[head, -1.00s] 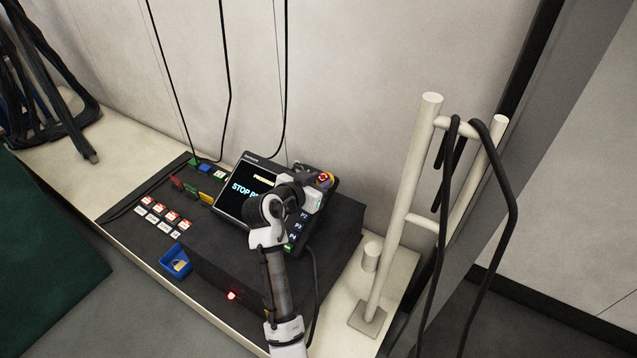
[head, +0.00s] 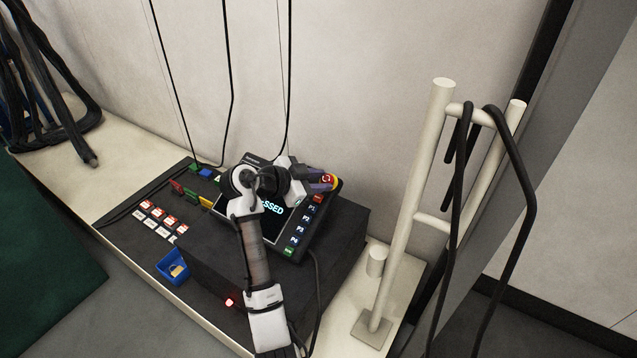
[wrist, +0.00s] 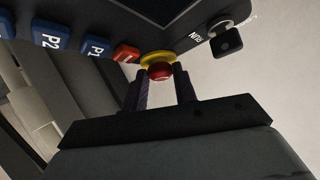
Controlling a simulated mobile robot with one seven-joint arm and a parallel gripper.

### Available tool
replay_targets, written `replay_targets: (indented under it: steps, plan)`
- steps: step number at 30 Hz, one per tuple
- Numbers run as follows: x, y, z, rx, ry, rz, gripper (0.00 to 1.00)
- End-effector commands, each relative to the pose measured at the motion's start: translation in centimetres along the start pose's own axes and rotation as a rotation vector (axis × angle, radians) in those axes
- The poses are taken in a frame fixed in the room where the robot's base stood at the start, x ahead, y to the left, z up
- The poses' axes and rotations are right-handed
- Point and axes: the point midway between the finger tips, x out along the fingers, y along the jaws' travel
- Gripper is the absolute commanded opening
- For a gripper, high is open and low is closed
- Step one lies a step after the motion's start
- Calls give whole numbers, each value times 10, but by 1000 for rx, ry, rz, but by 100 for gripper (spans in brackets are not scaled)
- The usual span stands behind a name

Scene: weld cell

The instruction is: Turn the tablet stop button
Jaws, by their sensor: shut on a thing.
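The tablet (head: 262,213) leans on a dark box, its screen partly covered by my arm; the letters "SSED" show. The stop button (head: 327,179) is red with a yellow collar at the tablet's upper right corner. In the wrist view the red stop button (wrist: 160,71) sits between my two dark fingers. My gripper (wrist: 162,82) is shut on the button, one finger at each side. In the head view my gripper (head: 320,181) reaches the button from the left, with its fingers at the button.
Coloured keys (head: 296,231) run down the tablet's right side. A black knob (wrist: 226,41) is beside the button. A blue bin (head: 172,267), rows of labels (head: 163,219) and a pale post frame (head: 411,205) with hanging black cable stand nearby.

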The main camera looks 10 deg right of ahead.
Motion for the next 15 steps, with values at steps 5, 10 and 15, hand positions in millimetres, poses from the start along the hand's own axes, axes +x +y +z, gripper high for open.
replay_targets:
  steps: [5,10,15]
  plan:
    - [0,0,2,4,-3,8,5]
    - [0,0,2,4,-3,8,5]
    - [0,0,2,4,-3,8,38]
